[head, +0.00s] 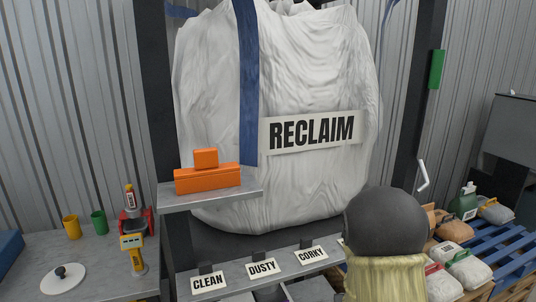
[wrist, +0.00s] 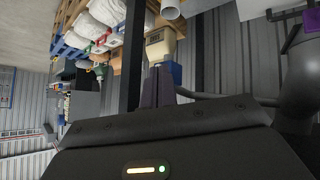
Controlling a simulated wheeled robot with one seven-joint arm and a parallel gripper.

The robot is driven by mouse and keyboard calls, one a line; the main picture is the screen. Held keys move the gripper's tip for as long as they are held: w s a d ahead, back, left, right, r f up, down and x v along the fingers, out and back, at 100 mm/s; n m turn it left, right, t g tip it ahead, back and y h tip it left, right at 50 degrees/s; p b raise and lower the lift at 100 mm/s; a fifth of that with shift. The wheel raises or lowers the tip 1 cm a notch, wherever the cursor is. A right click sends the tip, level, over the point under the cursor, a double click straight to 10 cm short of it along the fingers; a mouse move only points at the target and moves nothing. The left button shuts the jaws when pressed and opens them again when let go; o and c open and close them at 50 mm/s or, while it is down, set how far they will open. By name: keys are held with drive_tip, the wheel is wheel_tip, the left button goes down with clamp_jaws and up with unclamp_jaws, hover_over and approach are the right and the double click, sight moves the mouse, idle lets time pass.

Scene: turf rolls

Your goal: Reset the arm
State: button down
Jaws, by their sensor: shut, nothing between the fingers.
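My gripper (wrist: 158,87) shows in the wrist view, its dark fingers close together past the wide black hand. It is shut and empty. The wrist picture is turned sideways, and the fingers point toward pale sacks (wrist: 109,13) and tan bins (wrist: 157,45) in the background. No contact between the fingers and any object shows. I cannot make out my gripper in the head view.
A big white RECLAIM bag (head: 290,70) hangs in a dark frame. An orange block stack (head: 207,178) sits on a grey shelf (head: 215,201). A counter (head: 95,265) at left holds cups and tools. Sacks lie on a blue pallet (head: 515,248) at right.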

drive_tip(key=s+a+r+g+y+p, duration=0.1)
drive_tip(key=s+a+r+g, duration=0.1)
drive_tip(key=s, duration=0.4)
drive_tip(key=s+a+r+g+y+p, duration=0.1)
drive_tip(key=s+a+r+g, duration=0.1)
drive_tip(key=s+a+r, duration=0.2)
drive_tip(key=s+a+r+n+g+y+p, duration=0.1)
drive_tip(key=s+a+r+g, duration=0.1)
drive_tip(key=s, duration=0.6)
wheel_tip(320, 180, up, 3)
drive_tip(key=shift+s+a+f, duration=0.2)
drive_tip(key=shift+s+a, duration=0.1)
drive_tip(key=shift+a, duration=0.2)
drive_tip(key=shift+w+a, duration=0.1)
